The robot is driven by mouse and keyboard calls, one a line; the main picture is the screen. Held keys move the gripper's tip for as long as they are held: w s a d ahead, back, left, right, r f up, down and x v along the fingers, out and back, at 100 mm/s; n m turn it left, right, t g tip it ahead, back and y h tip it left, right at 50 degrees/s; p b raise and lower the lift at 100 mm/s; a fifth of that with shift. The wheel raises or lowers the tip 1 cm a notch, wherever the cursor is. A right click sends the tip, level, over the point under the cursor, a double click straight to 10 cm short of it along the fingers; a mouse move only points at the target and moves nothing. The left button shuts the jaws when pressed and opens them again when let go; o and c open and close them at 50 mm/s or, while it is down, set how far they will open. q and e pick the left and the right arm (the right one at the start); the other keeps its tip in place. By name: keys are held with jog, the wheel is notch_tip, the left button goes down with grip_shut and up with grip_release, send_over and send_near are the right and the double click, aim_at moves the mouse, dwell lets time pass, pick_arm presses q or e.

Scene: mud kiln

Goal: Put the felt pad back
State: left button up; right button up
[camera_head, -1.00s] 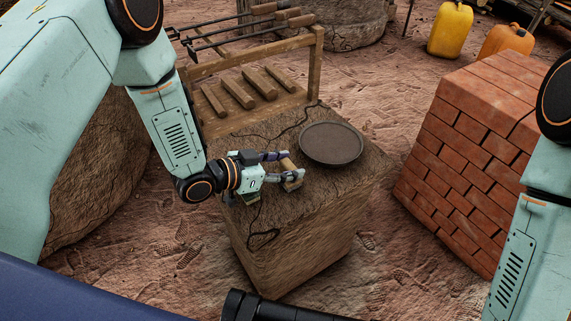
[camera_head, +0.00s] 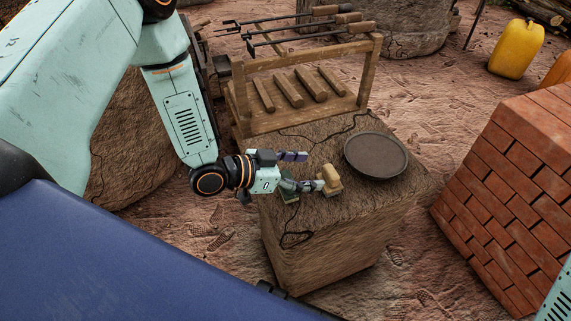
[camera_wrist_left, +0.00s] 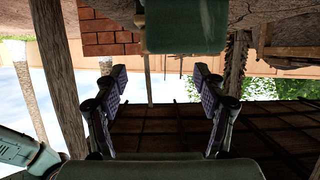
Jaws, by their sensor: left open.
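A small tan block (camera_head: 330,180) sits on top of the earthen block (camera_head: 330,245), left of a dark round plate (camera_head: 376,155). I cannot be sure that it is the felt pad. My left gripper (camera_head: 303,171) is open, with its fingers pointing right; the lower fingertip is close to the tan block, contact unclear. A dark green piece (camera_head: 289,197) shows partly beneath the gripper. In the left wrist view the open fingers (camera_wrist_left: 162,82) have nothing between them; a green shape (camera_wrist_left: 185,30) fills the top middle. My right gripper is out of view.
A wooden rack (camera_head: 305,95) with several bars and long-handled tools stands behind the earthen block. A brick stack (camera_head: 510,190) is at the right, a yellow jug (camera_head: 516,48) behind it. A thin black cord lies on the earthen block.

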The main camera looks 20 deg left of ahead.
pick_arm(q)
jog(key=shift+p+v, duration=1.05)
jog(key=shift+v, duration=1.75)
jog(key=shift+f, duration=0.1)
jog(key=f+n+y, duration=0.1)
jog(key=s+a+f+n+y, duration=0.1)
jog(key=n, duration=0.1)
jog(key=a+f+n+y, duration=0.1)
jog(key=shift+s+f+g, duration=0.3)
jog(key=shift+f+g, duration=0.1)
jog(key=s+f+n+g+y, duration=0.2)
jog(key=s+f+g+y, duration=0.1)
jog(key=s, duration=0.9)
jog(key=s+a+f+n+g+y, duration=0.1)
jog(key=s+f+n+g+y, duration=0.2)
jog(key=s, duration=0.9)
notch_tip(320, 180, down, 2)
jog(key=g, duration=0.2)
jog(key=shift+a+n+g, duration=0.3)
jog(key=shift+s, duration=0.1)
